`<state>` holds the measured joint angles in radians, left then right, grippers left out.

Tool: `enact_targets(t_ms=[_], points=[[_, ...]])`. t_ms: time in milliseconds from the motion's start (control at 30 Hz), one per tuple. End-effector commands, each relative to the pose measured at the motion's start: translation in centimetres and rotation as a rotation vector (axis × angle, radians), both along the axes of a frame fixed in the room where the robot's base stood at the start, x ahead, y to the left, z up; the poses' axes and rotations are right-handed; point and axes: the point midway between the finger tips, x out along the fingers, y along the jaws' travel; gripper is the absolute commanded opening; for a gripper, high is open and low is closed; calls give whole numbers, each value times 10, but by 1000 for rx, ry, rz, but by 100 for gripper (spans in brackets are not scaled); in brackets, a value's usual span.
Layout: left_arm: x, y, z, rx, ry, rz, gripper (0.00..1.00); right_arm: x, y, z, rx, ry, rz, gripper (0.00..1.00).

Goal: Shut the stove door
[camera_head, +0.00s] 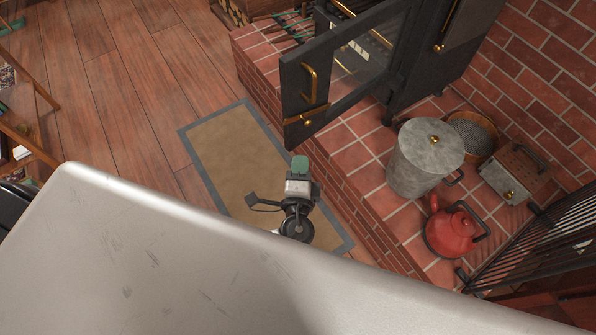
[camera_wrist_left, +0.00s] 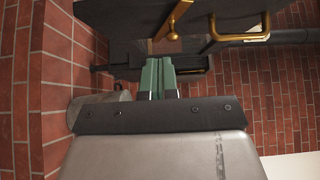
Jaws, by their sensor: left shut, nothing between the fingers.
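The stove door (camera_head: 335,70) is black with a glass pane and stands wide open, swung out over the brick hearth. It carries a brass handle (camera_head: 309,83) and a brass latch bar near its lower edge. The black stove body (camera_head: 425,70) is behind it to the right. My left gripper (camera_head: 299,167), with green fingertips, is shut and empty, just below the door's free edge in the head view and apart from it. In the left wrist view the green fingers (camera_wrist_left: 158,76) are together below the door (camera_wrist_left: 135,18) and its brass handle (camera_wrist_left: 240,36). My right gripper is out of view.
The raised brick hearth (camera_head: 345,160) holds a grey lidded bucket (camera_head: 422,165), a red kettle (camera_head: 452,232), a metal box (camera_head: 513,174) and a round sieve (camera_head: 480,135). A black grate (camera_head: 540,245) stands at right. A tan mat (camera_head: 228,150) lies on the wood floor.

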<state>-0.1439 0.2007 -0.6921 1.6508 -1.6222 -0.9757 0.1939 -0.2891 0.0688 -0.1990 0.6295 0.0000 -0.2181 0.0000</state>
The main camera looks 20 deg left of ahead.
Motion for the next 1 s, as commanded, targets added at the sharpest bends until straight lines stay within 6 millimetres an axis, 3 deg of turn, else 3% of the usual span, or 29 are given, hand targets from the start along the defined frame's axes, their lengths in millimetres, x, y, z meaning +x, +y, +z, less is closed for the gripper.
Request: enact_targets(t_ms=[267,533,1000], points=[[59,16,3,1,0,1,0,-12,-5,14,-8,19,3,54],[72,45,1,-1,3,0,0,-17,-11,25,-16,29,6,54],[75,50,-1,-1,4,-2,0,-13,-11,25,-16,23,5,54]])
